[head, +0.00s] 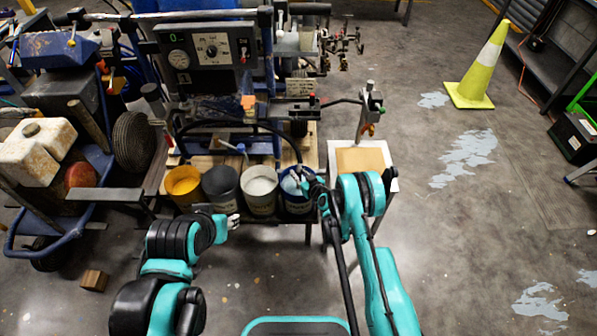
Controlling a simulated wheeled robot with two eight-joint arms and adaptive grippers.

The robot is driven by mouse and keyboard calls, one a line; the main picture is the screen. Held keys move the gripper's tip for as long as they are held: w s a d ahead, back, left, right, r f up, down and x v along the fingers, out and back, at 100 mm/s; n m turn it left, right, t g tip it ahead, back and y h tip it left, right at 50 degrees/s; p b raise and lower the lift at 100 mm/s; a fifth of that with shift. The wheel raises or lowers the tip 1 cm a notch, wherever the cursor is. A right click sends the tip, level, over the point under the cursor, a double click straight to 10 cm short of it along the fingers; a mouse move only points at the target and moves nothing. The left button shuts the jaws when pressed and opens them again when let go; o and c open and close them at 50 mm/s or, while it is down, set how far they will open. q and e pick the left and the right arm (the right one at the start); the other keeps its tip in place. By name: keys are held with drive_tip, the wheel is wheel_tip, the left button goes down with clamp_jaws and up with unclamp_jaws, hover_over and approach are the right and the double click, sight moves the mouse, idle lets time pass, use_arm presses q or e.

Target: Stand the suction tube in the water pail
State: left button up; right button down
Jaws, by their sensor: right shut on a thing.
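A black suction tube (247,122) arcs from the striper over the pails and comes down to my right gripper. My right gripper (304,176) is shut on the tube near its lower end, over the blue pail. The blue pail (297,207) stands at the right end of a row and looks like the water pail, with pale contents. The gripper partly covers its mouth, so I cannot tell whether the tube's tip is inside. My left gripper (233,221) is low in front of the pails, apart from them; its fingers are too small to read.
Beside the blue pail stand a whitish pail (260,203), a dark grey pail (222,196) and a yellow pail (184,186) on a wooden shelf. The striper's control panel (208,52) rises behind. A white-edged stand (391,172) is at the right.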

drive_tip(key=c, duration=1.3)
unclamp_jaws()
drive_tip(key=shift+o, duration=0.2)
drive_tip(key=shift+s, duration=0.1)
